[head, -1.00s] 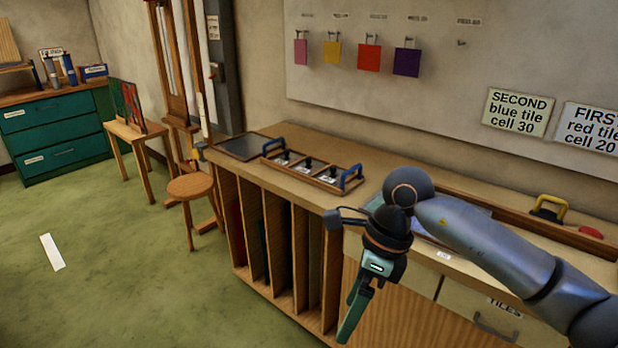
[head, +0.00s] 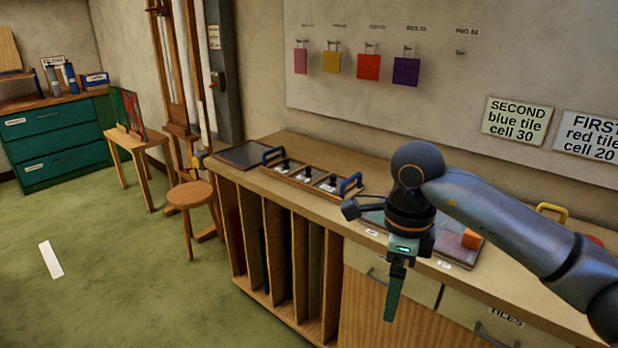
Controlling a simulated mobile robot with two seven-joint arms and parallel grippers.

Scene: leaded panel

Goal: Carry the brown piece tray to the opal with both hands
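The brown piece tray (head: 297,185) lies flat on the long workbench, left of my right arm. It has a blue handle (head: 272,155) at its left end and another blue handle (head: 350,185) at its right end. Small dark-knobbed pieces sit in its compartments. My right gripper (head: 392,312) hangs pointing down in front of the bench, right of the tray and apart from it. Its fingers overlap from this side, so I cannot tell their gap. My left gripper is not in view. I cannot make out which thing is the opal.
A dark flat sheet (head: 245,154) lies left of the tray on the bench (head: 395,180). An orange block (head: 472,239) rests on a panel partly behind my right arm. A round stool (head: 190,194) stands at the bench's left end.

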